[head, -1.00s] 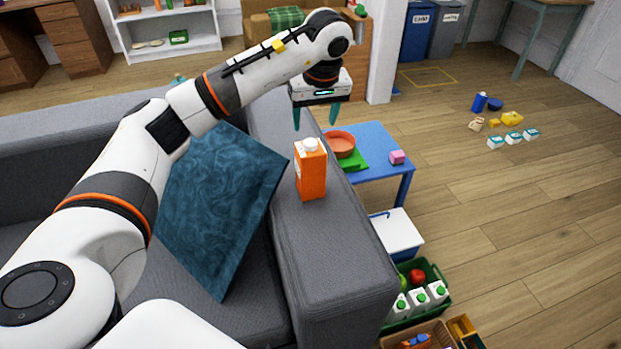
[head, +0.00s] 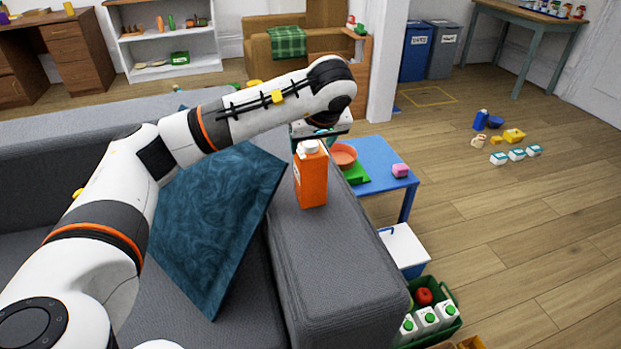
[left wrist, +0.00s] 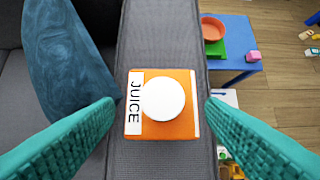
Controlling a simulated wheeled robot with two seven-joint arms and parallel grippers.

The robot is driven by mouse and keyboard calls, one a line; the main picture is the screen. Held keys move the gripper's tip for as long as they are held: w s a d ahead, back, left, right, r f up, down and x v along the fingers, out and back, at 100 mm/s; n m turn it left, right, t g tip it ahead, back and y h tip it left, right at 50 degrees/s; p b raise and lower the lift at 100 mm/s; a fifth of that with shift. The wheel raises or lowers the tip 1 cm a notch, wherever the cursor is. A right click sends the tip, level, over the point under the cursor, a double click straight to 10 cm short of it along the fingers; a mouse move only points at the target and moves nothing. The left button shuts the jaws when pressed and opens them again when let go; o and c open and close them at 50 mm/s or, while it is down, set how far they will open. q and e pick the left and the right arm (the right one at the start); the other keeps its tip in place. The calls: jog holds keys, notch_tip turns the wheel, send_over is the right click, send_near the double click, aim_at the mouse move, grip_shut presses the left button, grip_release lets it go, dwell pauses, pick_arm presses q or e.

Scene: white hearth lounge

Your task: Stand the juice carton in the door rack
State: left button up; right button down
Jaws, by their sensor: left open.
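The orange juice carton (head: 312,183) with a white cap stands upright on the grey sofa's armrest (head: 335,270). In the left wrist view the carton (left wrist: 182,121) is seen from above, its JUICE label to the left and its white cap facing the camera. My left gripper (left wrist: 160,125) is open, its teal fingers on either side of the carton with gaps between. My right gripper is not in view. I see no door rack that I can make out.
A blue cushion (head: 215,215) leans on the sofa left of the armrest. Beyond it a blue table (head: 385,178) holds an orange bowl (head: 343,155) and a pink block (head: 400,170). A white-lidded box (head: 404,247) and a green crate (head: 452,325) with white cartons stand on the floor.

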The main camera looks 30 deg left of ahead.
aim_at(309, 153)
pick_arm(q)
jog(key=shift+b+x, duration=0.6)
jog(key=shift+x, duration=2.5)
jog(key=shift+d, duration=0.15)
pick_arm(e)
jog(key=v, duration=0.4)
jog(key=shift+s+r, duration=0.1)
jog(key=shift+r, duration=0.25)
pick_arm(q)
jog(key=shift+c, duration=0.6)
jog(key=shift+w+r, duration=0.1)
grip_shut()
